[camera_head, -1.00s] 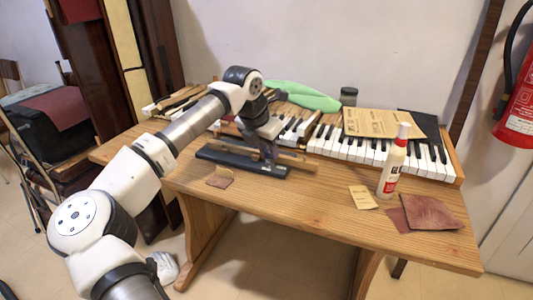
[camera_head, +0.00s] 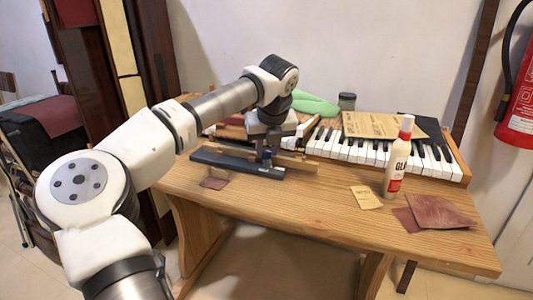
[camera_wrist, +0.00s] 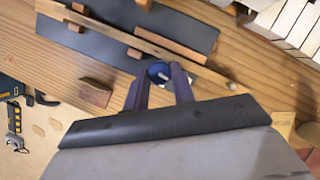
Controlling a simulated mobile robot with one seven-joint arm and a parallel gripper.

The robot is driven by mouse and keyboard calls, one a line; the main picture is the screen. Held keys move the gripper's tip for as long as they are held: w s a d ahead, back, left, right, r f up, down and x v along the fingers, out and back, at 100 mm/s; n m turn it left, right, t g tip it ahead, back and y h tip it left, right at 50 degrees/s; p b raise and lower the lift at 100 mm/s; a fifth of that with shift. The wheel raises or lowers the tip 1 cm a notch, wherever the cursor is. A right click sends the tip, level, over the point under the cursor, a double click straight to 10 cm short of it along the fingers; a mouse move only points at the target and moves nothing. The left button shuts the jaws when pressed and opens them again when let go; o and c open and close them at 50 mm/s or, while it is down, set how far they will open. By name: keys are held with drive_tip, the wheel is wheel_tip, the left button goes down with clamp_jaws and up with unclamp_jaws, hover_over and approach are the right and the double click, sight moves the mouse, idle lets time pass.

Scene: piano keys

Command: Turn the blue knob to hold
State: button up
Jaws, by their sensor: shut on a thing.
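The blue knob (camera_wrist: 159,73) shows in the wrist view as a round blue cap with a pale mark on it. It sits at the edge of a dark flat base (camera_wrist: 100,72) that carries a wooden bar (camera_wrist: 120,36). My gripper (camera_wrist: 160,82) has its two dark fingers on either side of the knob and is shut on it. In the head view my gripper (camera_head: 266,155) points down at the right part of the dark base (camera_head: 225,162). The knob is mostly hidden by the fingers there.
A piano keyboard (camera_head: 345,146) lies along the back of the wooden table (camera_head: 290,205). A white glue bottle (camera_head: 396,160) stands at right, near brown sandpaper (camera_head: 440,211) and a yellowish card (camera_head: 366,197). A small brown piece (camera_head: 214,182) lies in front of the base.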

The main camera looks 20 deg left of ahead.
drive_tip(key=shift+d+n+y+b, duration=0.1)
drive_tip(key=shift+n+y+b, duration=0.3)
drive_tip(key=shift+n, duration=0.5)
drive_tip(key=o, duration=1)
drive_tip(key=shift+r, duration=0.15)
drive_tip(key=p+v, duration=0.1)
drive_tip(key=v, duration=0.5)
drive_tip(key=p+v, duration=0.1)
drive_tip(key=v, duration=0.6)
drive_tip(key=shift+w+d+r, duration=0.1)
drive_tip(key=shift+w+r, duration=0.05)
drive_tip(key=shift+r, duration=0.2)
